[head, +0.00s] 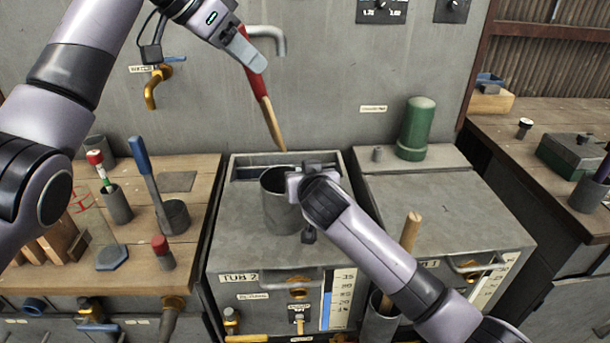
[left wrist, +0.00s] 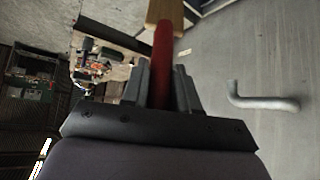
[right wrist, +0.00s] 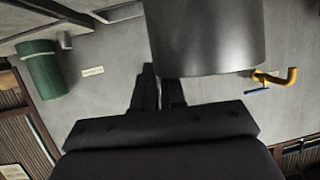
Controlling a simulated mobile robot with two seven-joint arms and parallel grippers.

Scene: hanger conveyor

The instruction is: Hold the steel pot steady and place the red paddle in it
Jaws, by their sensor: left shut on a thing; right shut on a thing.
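The red paddle (head: 257,84) has a red upper part and a pale wooden lower end. My left gripper (head: 244,54) is shut on its red part, which also shows between the fingers in the left wrist view (left wrist: 163,60). The paddle hangs tilted, its wooden end pointing down and right, just above the pot's rim in the head view. The steel pot (head: 280,210) is upright with its mouth up, over the top of TUB 2. My right gripper (head: 297,184) is shut on the pot's right side. The pot wall fills the top of the right wrist view (right wrist: 205,35). The pot's inside is mostly hidden.
A grey wall spout (head: 278,38) is close beside my left gripper. A green cylinder (head: 415,128) stands at the back right. The left bench (head: 195,165) holds several tools and cups, including a blue-handled one (head: 143,165). A wooden handle (head: 410,230) rises beside my right forearm.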

